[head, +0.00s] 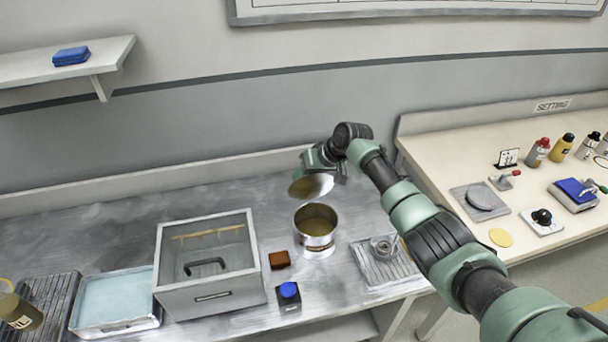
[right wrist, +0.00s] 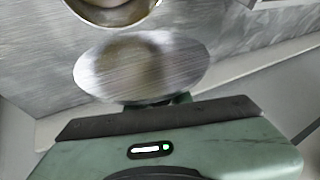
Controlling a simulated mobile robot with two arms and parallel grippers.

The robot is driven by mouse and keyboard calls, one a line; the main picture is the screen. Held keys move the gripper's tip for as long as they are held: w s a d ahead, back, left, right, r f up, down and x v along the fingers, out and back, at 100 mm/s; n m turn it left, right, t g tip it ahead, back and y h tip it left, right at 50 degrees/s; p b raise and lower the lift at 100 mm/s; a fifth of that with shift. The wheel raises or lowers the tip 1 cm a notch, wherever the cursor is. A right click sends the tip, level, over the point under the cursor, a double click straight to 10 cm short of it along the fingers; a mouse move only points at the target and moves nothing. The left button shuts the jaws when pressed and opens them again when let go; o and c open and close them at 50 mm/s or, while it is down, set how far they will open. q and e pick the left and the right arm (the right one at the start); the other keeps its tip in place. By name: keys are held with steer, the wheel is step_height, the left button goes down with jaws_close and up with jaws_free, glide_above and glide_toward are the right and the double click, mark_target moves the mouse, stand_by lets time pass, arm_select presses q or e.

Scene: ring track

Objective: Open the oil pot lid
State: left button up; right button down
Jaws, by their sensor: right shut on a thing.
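The oil pot (head: 316,228) is an open metal can standing on the steel counter, with a brownish-yellow interior in view. Part of its round rim also shows at the top of the right wrist view (right wrist: 112,14). The pot lid (head: 311,187) is a round metal disc, held tilted above and behind the pot, apart from its rim. It fills the middle of the right wrist view (right wrist: 142,66). My right gripper (head: 322,168) is shut on the lid at its far side; the fingertips are mostly hidden. My left gripper is in neither view.
A lidded glass-top box (head: 210,293) stands left of the pot. A brown block (head: 279,260) and a blue-button box (head: 288,296) sit between them. A ribbed tray (head: 368,270) with a glass piece is at right. A blue tray (head: 112,296) lies far left. The back counter is clear.

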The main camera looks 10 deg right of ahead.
mark_target(318, 181)
steer(key=shift+s+d+f, duration=0.1)
steer(key=shift+s+f, duration=0.1)
steer(key=shift+f, duration=0.3)
steer(key=c, duration=1.3)
jaws_free()
steer(key=shift+w, duration=0.1)
steer(key=v, duration=0.3)
steer(key=b+v, duration=0.1)
steer(key=v, duration=0.3)
steer(key=shift+w+d+r, duration=0.1)
steer(key=shift+d+r, duration=0.1)
steer(key=shift+r, duration=0.1)
